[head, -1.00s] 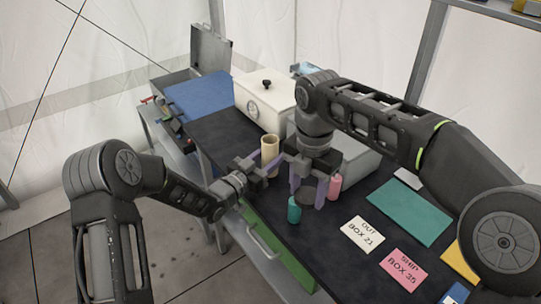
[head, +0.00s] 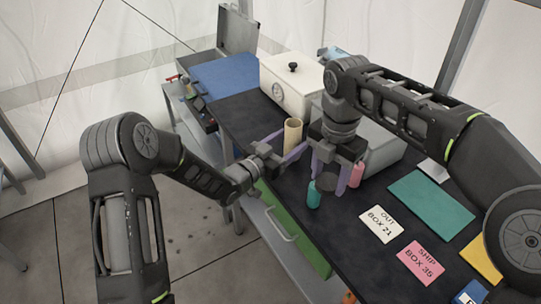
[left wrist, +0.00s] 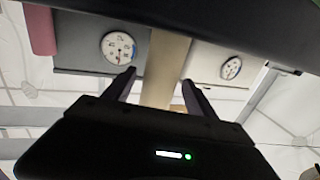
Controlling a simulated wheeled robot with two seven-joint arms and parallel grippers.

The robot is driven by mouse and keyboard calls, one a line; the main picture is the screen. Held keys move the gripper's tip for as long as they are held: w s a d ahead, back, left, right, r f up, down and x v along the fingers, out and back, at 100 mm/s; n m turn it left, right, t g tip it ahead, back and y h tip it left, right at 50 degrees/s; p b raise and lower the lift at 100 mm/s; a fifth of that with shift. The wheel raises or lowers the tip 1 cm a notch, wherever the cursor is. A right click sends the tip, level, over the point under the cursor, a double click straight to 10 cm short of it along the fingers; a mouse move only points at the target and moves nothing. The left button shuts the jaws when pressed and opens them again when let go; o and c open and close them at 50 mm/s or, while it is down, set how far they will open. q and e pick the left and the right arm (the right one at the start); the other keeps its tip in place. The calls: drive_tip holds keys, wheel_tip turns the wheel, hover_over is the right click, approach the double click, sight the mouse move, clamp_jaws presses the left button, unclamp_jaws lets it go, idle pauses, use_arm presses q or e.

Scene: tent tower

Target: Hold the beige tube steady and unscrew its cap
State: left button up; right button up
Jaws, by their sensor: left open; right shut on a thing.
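The beige tube (head: 293,133) stands upright on the dark bench top, and its top end looks open. In the left wrist view the tube (left wrist: 167,70) runs between the two fingers. My left gripper (head: 290,144) is open, with its purple fingers spread to either side of the tube. My right gripper (head: 331,184) is to the right of the tube and nearer the front, fingers pointing down. It is shut on a dark round piece (head: 327,183), probably the cap; the arm hides part of it.
A teal bottle (head: 313,195) and a pink bottle (head: 356,175) stand close beside my right gripper. A white box with a gauge (head: 277,91) stands behind the tube. Cards (head: 381,223) and a green mat (head: 430,203) lie at right. The bench's front edge is near my left gripper.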

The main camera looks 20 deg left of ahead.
wheel_tip(320, 180, down, 2)
drive_tip(key=shift+f+b, duration=0.1)
drive_tip(key=shift+b, duration=0.8)
use_arm(q)
drive_tip(key=v, duration=1)
